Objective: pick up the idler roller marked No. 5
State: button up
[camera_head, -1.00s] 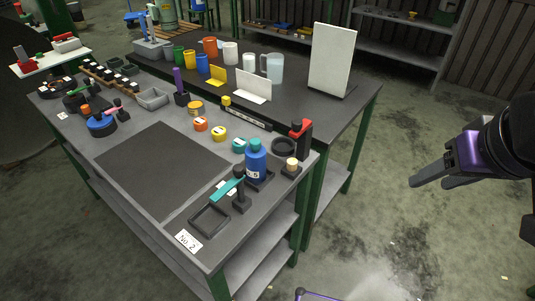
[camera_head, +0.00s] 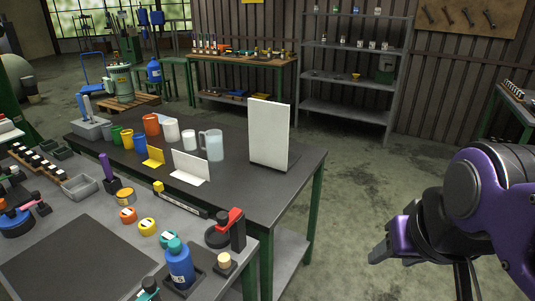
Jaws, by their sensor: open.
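I cannot make out an idler roller marked No. 5 in this view. Small round pieces with pale labels stand on the near table: an orange one (camera_head: 128,215), a yellow one (camera_head: 148,227) and a teal one (camera_head: 169,239). Their markings are too small to read, and I cannot tell whether they are rollers. My gripper (camera_head: 380,253) is at the right, open and empty. It hangs over the floor, well to the right of the tables and apart from everything.
A blue bottle (camera_head: 180,267) and a red-and-black stand (camera_head: 236,229) are at the near table's right corner. A white board (camera_head: 268,132), a clear jug (camera_head: 212,146) and several cups are on the dark table (camera_head: 240,190). A shelf rack (camera_head: 345,112) is behind. Floor beside my gripper is clear.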

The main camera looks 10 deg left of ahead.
aim_at(182, 270)
jog(key=i+l+u, duration=0.3)
jog(key=i+l, duration=0.15)
jog(key=l, duration=0.25)
jog(key=u, duration=1.35)
